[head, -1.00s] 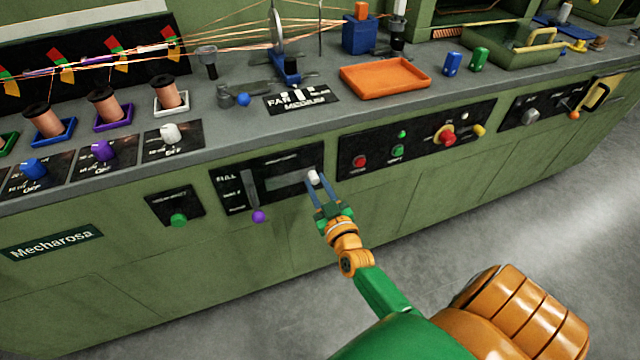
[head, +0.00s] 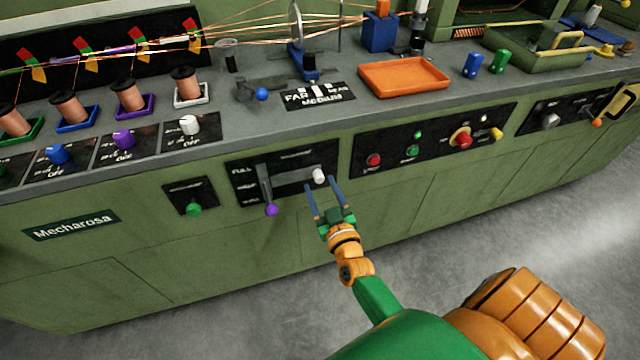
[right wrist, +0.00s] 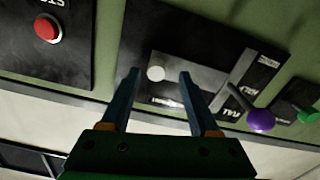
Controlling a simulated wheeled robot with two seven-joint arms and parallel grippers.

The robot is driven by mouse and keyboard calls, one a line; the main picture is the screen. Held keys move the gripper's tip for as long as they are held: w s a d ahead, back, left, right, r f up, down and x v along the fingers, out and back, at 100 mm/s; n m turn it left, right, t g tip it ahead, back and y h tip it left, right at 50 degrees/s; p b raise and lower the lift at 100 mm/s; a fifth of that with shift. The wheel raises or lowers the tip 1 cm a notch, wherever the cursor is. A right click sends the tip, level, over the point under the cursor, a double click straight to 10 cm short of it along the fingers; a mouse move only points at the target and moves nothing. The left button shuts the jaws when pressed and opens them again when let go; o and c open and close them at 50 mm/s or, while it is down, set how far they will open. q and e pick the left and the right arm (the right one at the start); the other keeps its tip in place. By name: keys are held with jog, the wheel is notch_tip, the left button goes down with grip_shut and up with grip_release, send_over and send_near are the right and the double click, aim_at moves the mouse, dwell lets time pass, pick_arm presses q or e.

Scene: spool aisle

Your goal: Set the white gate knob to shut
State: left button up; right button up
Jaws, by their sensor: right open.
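The white gate knob (head: 319,175) sits at the right end of a pale horizontal slot plate (head: 291,179) on a black front panel. In the right wrist view, the knob (right wrist: 156,73) lies at the left end of the plate, and the small label there is unreadable. My right gripper (head: 321,184) is open and empty, just in front of and below the knob. In the right wrist view its fingertips (right wrist: 158,75) stand on either side of the knob, apart from it. My left gripper is not in view.
A purple-tipped lever (head: 271,210) hangs at the panel's left. A green button (head: 194,209) lies further left. Red button (head: 374,160) and green button (head: 412,151) are on the panel to the right. Another white knob (head: 189,125) stands on the counter. Floor before the cabinet is clear.

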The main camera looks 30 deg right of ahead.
jog(key=v, duration=0.5)
jog(key=shift+s+a, duration=0.2)
jog(key=shift+s, duration=0.1)
jog(key=s+a+f+n+g+y+p, duration=0.1)
jog(key=s+a+f+g+y+p, duration=0.15)
jog(key=s+f+g, duration=0.35)
jog(key=s+a+f+n+g+y+p, duration=0.1)
jog(key=s+a+f+y+p, duration=0.2)
jog(key=f, duration=0.5)
jog(key=s+f+g+p, duration=0.2)
jog(key=s+f+g, duration=0.2)
jog(key=s, duration=0.7)
jog(key=s+f+g+h+p, duration=0.1)
jog(key=s+f+g, duration=0.3)
jog(key=s, duration=0.8)
jog(key=shift+d+f+n+g+p, duration=0.2)
jog(key=shift+n+g+p, duration=0.2)
jog(key=shift+g+p, duration=0.35)
jog(key=shift+w+h, duration=0.1)
jog(key=shift+h, duration=0.15)
